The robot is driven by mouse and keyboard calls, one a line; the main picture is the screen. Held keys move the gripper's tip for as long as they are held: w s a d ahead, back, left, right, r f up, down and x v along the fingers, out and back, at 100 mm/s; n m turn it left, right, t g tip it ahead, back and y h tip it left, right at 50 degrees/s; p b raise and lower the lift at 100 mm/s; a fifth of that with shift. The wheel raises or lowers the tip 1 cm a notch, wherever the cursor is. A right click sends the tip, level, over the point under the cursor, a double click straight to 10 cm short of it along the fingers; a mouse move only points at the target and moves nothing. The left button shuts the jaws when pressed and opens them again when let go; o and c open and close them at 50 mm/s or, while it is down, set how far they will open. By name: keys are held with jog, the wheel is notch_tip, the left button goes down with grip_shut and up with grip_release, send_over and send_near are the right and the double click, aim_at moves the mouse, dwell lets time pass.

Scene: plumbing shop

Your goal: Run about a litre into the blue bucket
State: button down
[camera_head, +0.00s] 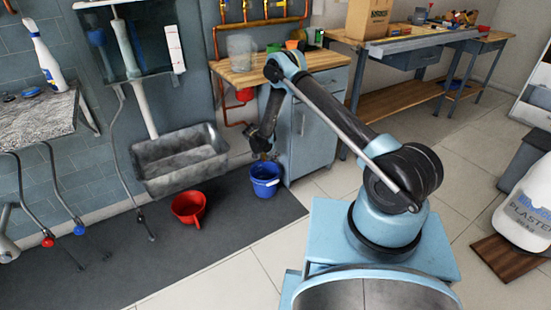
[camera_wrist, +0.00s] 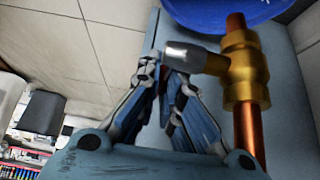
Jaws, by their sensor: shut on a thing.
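My gripper (camera_head: 262,150) is low, just above the bucket. In the wrist view my gripper (camera_wrist: 164,75) is shut on the grey stub handle (camera_wrist: 192,57) of a brass valve (camera_wrist: 241,68). The valve sits on a copper pipe (camera_wrist: 248,138). I cannot see any water running, and the bucket's water level cannot be made out.
The cabinet (camera_head: 312,140) is close on the right. A clear container (camera_head: 241,50) stands on its wooden top. The tiled floor in front is free.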

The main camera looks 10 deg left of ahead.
jog(key=c, duration=1.8)
grip_release()
jog(key=shift+a, duration=0.1)
jog(key=shift+r, duration=0.15)
jog(key=v, duration=1.1)
jog(key=shift+s+a+r, duration=0.15)
jog(key=shift+s+r, duration=0.05)
jog(key=shift+r, duration=0.05)
